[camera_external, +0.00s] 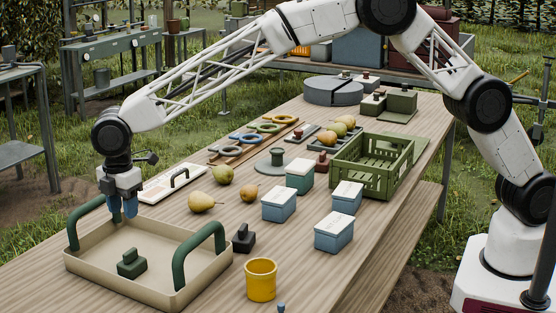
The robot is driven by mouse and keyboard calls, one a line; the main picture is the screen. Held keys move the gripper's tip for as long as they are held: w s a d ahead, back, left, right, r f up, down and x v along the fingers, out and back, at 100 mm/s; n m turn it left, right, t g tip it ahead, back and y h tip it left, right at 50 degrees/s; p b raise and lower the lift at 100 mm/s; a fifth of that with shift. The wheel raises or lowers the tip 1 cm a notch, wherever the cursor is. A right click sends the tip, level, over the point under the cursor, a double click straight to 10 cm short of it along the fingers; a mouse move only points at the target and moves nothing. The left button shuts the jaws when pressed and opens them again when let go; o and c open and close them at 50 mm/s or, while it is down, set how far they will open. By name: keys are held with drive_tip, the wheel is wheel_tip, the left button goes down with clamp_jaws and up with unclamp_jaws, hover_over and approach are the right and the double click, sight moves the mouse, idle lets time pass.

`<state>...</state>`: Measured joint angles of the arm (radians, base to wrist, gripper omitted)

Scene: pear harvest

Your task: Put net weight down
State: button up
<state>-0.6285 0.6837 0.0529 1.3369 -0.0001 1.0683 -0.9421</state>
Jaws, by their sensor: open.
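My gripper (124,208) has blue fingertips and points down over the far side of a beige tray (195,276) with two green handles. It is open and nothing shows between its fingers. A dark green block with a knob (132,264) sits upright on the tray floor, below and in front of the gripper and apart from it. A similar black block with a knob (244,239) stands on the table just right of the tray. I cannot tell from looks alone which of these is the net weight.
A yellow cup (261,279) stands right of the tray. Several lidded boxes (334,231), pears (201,202) and a green slatted crate (372,165) lie farther back. A white board with a handle (173,187) is behind the tray. Bare wood lies at the table's front left.

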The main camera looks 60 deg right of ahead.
idle(0.7)
drive_tip(key=s+d+r+m, duration=0.25)
drive_tip(key=d+r, duration=0.35)
drive_tip(key=d, duration=0.4)
drive_tip(key=s+d+r+m+t, duration=0.15)
drive_tip(key=s+d+r, duration=0.35)
drive_tip(key=d, duration=0.5)
drive_tip(key=s+d+r+m+g, duration=0.1)
drive_tip(key=s+d+r+m, duration=0.15)
drive_tip(key=d+r, duration=0.6)
drive_tip(key=s+d+r+m+t, duration=0.1)
drive_tip(key=s+d+r+m, duration=0.1)
drive_tip(key=s+d, duration=0.65)
drive_tip(key=s+d+r+m, duration=0.2)
drive_tip(key=s+d, duration=0.5)
drive_tip(key=d, duration=0.3)
drive_tip(key=s+d+f+m, duration=0.2)
drive_tip(key=s+d, duration=0.3)
drive_tip(key=s, duration=0.5)
drive_tip(key=s+d+f+m, duration=0.2)
drive_tip(key=s+d, duration=0.3)
drive_tip(key=s, duration=0.4)
drive_tip(key=s+d+f+m+t, duration=0.1)
drive_tip(key=s+d, duration=0.4)
drive_tip(key=s, duration=0.5)
drive_tip(key=f+m, duration=0.1)
drive_tip(key=m, duration=0.1)
drive_tip(key=shift+s+f+m, duration=0.2)
drive_tip(key=shift+s+m, duration=0.15)
drive_tip(key=shift+o, duration=0.5)
